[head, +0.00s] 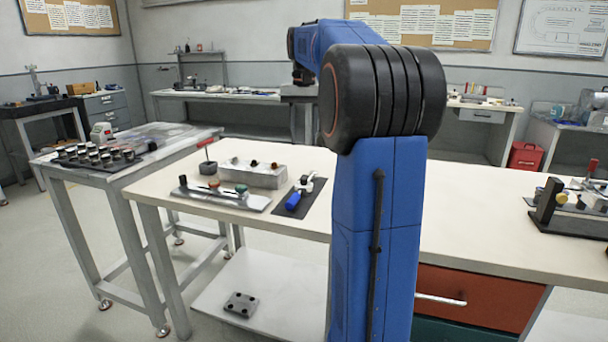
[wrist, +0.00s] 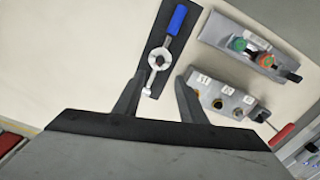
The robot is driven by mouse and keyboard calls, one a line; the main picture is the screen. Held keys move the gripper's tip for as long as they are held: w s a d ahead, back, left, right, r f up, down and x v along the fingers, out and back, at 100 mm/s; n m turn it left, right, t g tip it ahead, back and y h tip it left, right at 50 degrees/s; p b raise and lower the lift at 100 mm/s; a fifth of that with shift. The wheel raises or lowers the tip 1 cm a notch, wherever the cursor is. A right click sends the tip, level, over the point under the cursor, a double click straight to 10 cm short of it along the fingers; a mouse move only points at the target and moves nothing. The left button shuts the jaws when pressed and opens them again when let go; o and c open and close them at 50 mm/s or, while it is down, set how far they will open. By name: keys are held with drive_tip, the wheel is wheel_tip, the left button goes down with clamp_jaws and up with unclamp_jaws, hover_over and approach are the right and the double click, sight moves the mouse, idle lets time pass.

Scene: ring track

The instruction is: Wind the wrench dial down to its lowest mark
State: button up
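The wrench (head: 293,200) lies on a dark mat (head: 314,206) on the pale bench, with its blue handle towards the front. In the wrist view the wrench (wrist: 173,22) has a silver shaft and a round, ring-like dial part (wrist: 159,59), with a small silver end piece below it. The dial's marks are too small to read. My gripper (wrist: 163,82) is open, its two dark fingers apart on either side of the wrench's silver end. I cannot tell its height above the wrench. In the head view my gripper is not clearly seen.
A grey block with holes (head: 252,178) and a plate with coloured knobs (head: 221,196) stand left of the wrench. A red-handled tool (head: 206,155) is behind them. A black fixture (head: 562,213) is at the bench's right. Bare bench surrounds the mat's right side.

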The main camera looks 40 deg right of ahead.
sight(304, 178)
wheel_tip(304, 178, down, 12)
drive_tip(key=shift+f, duration=0.2)
idle(0.4)
clamp_jaws()
